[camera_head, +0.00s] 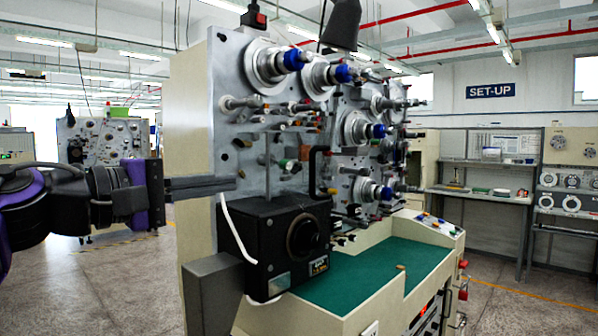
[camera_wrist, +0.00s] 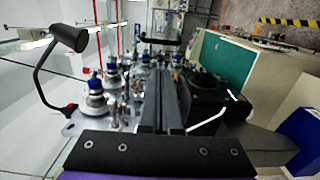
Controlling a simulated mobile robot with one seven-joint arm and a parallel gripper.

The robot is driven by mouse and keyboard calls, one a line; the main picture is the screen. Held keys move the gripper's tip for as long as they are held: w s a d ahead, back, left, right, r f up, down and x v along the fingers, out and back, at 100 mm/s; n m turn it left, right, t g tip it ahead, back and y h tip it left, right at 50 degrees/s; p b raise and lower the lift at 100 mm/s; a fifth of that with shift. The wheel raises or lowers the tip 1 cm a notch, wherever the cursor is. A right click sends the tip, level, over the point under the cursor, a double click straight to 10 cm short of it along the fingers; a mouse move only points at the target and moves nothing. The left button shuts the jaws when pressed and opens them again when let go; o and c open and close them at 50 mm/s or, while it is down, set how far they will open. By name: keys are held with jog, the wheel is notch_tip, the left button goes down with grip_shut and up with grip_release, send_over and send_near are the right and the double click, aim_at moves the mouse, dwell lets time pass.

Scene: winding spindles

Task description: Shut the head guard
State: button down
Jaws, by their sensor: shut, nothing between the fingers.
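The winding machine's grey panel (camera_head: 235,110) carries several spindles and a black winding head box (camera_head: 265,245) with a round dark opening. A black bow handle (camera_head: 314,170) stands above the box; I cannot tell the guard's outline or how far open it is. The handle seems to show in the wrist view (camera_wrist: 160,42), beyond my fingertips. My gripper (camera_head: 233,184) is shut and empty, pointing right, in front of the panel's left part and above the box's left side. In the wrist view my shut fingers (camera_wrist: 165,75) point toward the spindles, with the box to their right.
A green work surface (camera_head: 375,270) with a small orange piece lies right of the box. A white cable (camera_head: 235,245) hangs beside the box, close to my fingers. A black lamp (camera_wrist: 68,38) rises at left in the wrist view. Open floor (camera_head: 120,285) lies left.

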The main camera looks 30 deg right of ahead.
aim_at(310, 175)
jog(key=shift+g, duration=0.3)
jog(key=x, duration=1.4)
jog(key=shift+s+d, duration=0.1)
jog(key=shift+d, duration=0.3)
jog(key=shift+d, duration=0.1)
